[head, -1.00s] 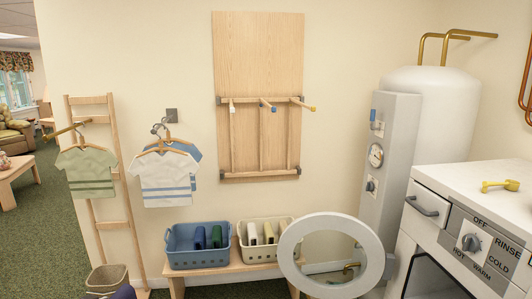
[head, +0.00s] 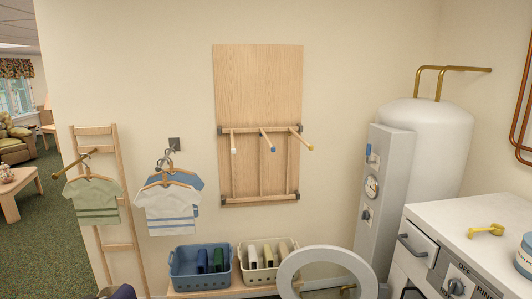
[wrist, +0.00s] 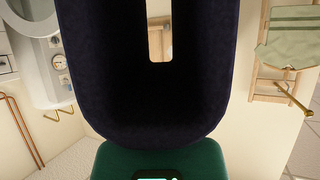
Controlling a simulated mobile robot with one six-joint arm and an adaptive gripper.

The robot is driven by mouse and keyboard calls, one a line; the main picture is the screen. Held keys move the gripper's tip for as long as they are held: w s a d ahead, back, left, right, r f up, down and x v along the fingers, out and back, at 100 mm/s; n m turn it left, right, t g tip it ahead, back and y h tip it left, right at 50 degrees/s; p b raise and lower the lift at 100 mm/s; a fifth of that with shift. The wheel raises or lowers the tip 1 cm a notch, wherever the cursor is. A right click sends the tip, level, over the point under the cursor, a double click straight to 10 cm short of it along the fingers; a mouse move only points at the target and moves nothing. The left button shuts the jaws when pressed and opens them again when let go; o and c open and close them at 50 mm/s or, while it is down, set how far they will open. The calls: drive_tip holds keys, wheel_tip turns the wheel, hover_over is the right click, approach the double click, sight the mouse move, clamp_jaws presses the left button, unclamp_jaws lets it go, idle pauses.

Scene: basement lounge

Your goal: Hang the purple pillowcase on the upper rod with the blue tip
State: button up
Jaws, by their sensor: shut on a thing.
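The wooden wall rack (head: 258,85) hangs at the centre of the head view. From its upper bar three rods stick out, with white, blue and yellow tips. The blue-tipped rod (head: 267,140) is the middle one and is bare. The dark purple pillowcase (wrist: 90,70) fills the middle of the wrist view, with a slot-like opening through it. A bit of dark purple cloth (head: 123,292) shows at the head view's bottom edge. My gripper (wrist: 155,174) is at the bottom of the wrist view, shut on the pillowcase; its fingers are mostly hidden. Pillowcase and rod are apart.
A wooden ladder rack (head: 118,150) with a green shirt (head: 92,200) stands left. A white shirt (head: 168,210) hangs beside it. Blue (head: 200,268) and cream (head: 267,262) baskets sit below the rack. The heater (head: 425,150) and washer (head: 480,215) stand right.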

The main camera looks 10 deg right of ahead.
drive_tip(key=shift+r+p, duration=1.2)
drive_tip(key=shift+r, duration=0.5)
drive_tip(key=shift+s+a, duration=0.1)
